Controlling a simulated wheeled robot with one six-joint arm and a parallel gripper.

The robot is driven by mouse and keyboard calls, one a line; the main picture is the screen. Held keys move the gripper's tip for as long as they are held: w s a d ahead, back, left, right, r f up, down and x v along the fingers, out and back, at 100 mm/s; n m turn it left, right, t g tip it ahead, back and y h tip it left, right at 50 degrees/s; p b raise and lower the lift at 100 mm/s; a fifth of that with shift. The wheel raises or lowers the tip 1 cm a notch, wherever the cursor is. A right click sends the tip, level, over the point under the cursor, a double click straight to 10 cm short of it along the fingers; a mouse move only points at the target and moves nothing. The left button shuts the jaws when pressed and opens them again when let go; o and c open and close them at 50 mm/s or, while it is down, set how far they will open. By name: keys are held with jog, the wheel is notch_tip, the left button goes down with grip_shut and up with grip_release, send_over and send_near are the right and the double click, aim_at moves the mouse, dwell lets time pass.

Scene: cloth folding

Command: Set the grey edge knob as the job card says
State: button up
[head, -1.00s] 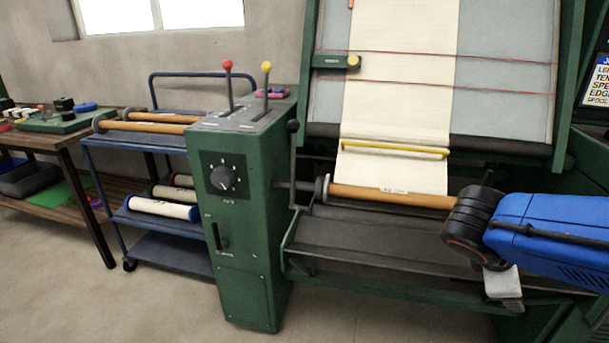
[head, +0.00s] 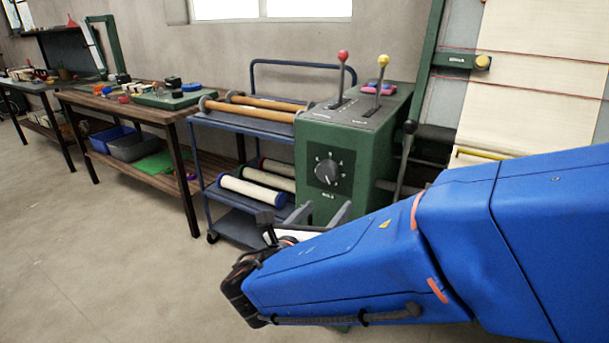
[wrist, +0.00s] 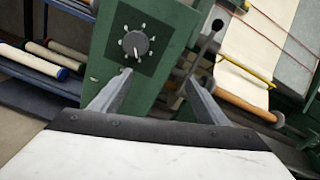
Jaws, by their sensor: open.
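A round grey knob (head: 328,172) with a white pointer sits on a black dial plate on the front of the green cabinet (head: 375,140). White marks ring it; the label below is too small to read. It also shows in the wrist view (wrist: 138,45), above and between the fingers. My gripper (wrist: 158,78) is open and empty, apart from the knob. In the head view my gripper (head: 326,210) is below the knob, partly hidden by my blue arm. The job card is out of view now.
Red-topped (head: 343,56) and yellow-topped (head: 383,60) levers stand on the cabinet, and a black-balled lever (head: 410,127) at its right side. A blue trolley (head: 225,120) with rolls is left of it. A yellow knob (head: 483,62) is on the machine. Floor at left is clear.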

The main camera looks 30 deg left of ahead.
jog(key=n+y, duration=0.2)
send_near(326, 174)
jog(key=shift+t, duration=0.3)
jog(key=w, duration=0.8)
jog(key=shift+w+a+f, duration=0.2)
jog(key=shift+w+a, duration=0.1)
jog(key=shift+a, duration=0.05)
jog(key=c, duration=1)
